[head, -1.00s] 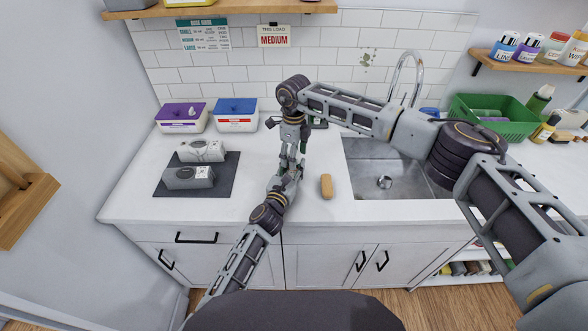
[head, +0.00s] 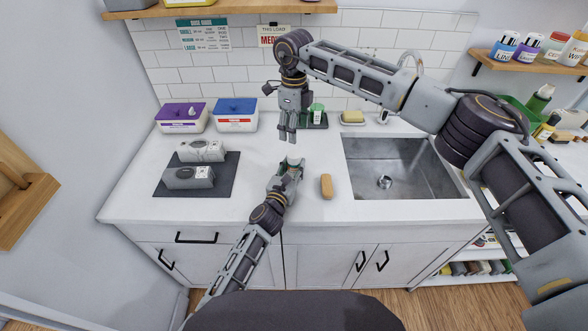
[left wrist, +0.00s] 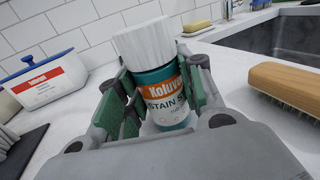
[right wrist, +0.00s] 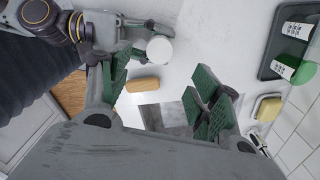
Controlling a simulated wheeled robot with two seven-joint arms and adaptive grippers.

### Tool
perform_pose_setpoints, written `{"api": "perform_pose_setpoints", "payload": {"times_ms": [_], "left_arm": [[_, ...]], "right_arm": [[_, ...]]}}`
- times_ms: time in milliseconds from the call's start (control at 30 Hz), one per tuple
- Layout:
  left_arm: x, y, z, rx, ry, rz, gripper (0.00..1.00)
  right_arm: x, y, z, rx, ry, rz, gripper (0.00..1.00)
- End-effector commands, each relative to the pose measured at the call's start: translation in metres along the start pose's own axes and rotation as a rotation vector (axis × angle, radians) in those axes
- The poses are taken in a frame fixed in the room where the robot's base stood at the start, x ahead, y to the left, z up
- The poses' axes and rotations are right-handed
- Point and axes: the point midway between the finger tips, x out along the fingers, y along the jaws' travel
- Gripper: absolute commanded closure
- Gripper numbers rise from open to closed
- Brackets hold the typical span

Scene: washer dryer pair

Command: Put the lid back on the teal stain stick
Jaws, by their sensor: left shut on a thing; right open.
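The teal stain stick (left wrist: 165,92) stands between the fingers of my left gripper (head: 290,168), which is shut on it just above the counter. The white ridged lid (left wrist: 146,42) sits on top of the stick in the left wrist view, touching it and covering its mouth. I cannot tell how firmly it is seated. The lid shows as a white disc in the right wrist view (right wrist: 159,50). My right gripper (head: 288,137) is open and empty, raised behind and above the stick, apart from the lid.
A dark tray (right wrist: 272,67) with green-and-white items and a yellow sponge (head: 352,116) are at the back. Two tubs and a dark mat (head: 226,180) are left.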

Motion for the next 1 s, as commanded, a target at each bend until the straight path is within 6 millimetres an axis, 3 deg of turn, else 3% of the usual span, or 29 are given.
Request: {"api": "perform_pose_setpoints", "payload": {"times_ms": [467,500,600,700,1000], "left_arm": [[0.0000,0.0000,0.0001,0.000,0.000,0.000,1.00],[0.0000,0.0000,0.0001,0.000,0.000,0.000,0.59],[0.0000,0.0000,0.0001,0.000,0.000,0.000,0.47],[0.0000,0.0000,0.0001,0.000,0.000,0.000,0.38],[-0.0003,0.0000,0.0000,0.000,0.000,0.000,0.38]], "right_arm": [[-0.0110,0.0003,-0.0001,0.000,0.001,0.000,0.37],[-0.0110,0.0002,-0.0001,0.000,0.001,0.000,0.37],[-0.0109,0.0002,-0.0001,0.000,0.001,0.000,0.37],[-0.0108,0.0002,-0.0001,0.000,0.001,0.000,0.37],[-0.0107,0.0002,-0.0001,0.000,0.001,0.000,0.37]]}}
